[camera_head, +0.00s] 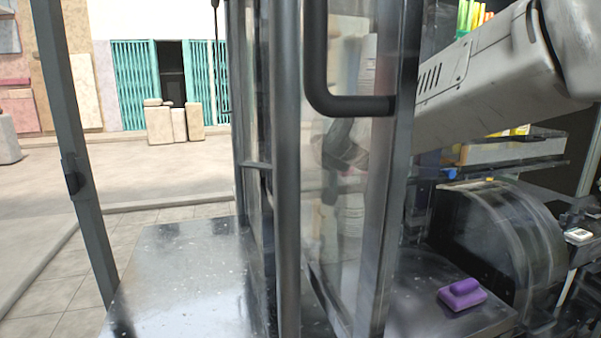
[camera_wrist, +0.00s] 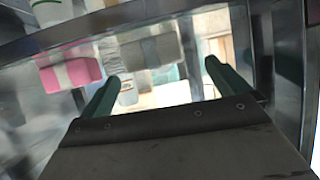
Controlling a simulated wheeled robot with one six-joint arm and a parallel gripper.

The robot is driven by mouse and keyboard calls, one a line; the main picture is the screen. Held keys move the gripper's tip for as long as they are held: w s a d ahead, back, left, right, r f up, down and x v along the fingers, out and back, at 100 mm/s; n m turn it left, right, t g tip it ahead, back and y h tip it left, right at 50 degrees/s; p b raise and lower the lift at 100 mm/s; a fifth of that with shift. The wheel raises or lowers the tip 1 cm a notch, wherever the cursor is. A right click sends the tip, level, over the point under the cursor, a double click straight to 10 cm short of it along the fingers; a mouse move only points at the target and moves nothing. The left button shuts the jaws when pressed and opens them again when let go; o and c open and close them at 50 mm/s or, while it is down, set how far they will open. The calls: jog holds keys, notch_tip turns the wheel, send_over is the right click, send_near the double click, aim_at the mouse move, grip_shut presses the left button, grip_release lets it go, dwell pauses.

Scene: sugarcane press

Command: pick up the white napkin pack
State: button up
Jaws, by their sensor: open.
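My gripper (camera_wrist: 161,72) is open in the wrist view, with its two green fingers apart and nothing held between them. A pale grey-white pack with a band (camera_wrist: 150,52), which looks like the white napkin pack, lies beyond the fingertips, between their directions. It appears apart from the fingers. A pink pack with a pale band (camera_wrist: 70,73) lies to its left. In the head view my arm reaches left behind the door's clear panel; the gripper is not clear there, and I cannot make out the white pack.
A dark-framed clear door with a black handle (camera_head: 345,104) stands in front of my arm. A purple object (camera_head: 462,294) rests on the metal counter (camera_head: 400,300), near a dark curved machine cover (camera_head: 505,235). The metal counter at left (camera_head: 185,270) is clear.

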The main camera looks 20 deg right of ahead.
jog(key=shift+w+d+t, duration=0.15)
jog(key=shift+w+t, duration=0.15)
jog(key=shift+w, duration=0.95)
jog(key=shift+x, duration=1.2)
jog(key=x, duration=0.4)
jog(key=shift+d+f, duration=0.35)
jog(key=shift+d, duration=0.05)
jog(key=shift+w+f, duration=0.2)
jog(key=shift+w, duration=0.4)
jog(key=c, duration=0.9)
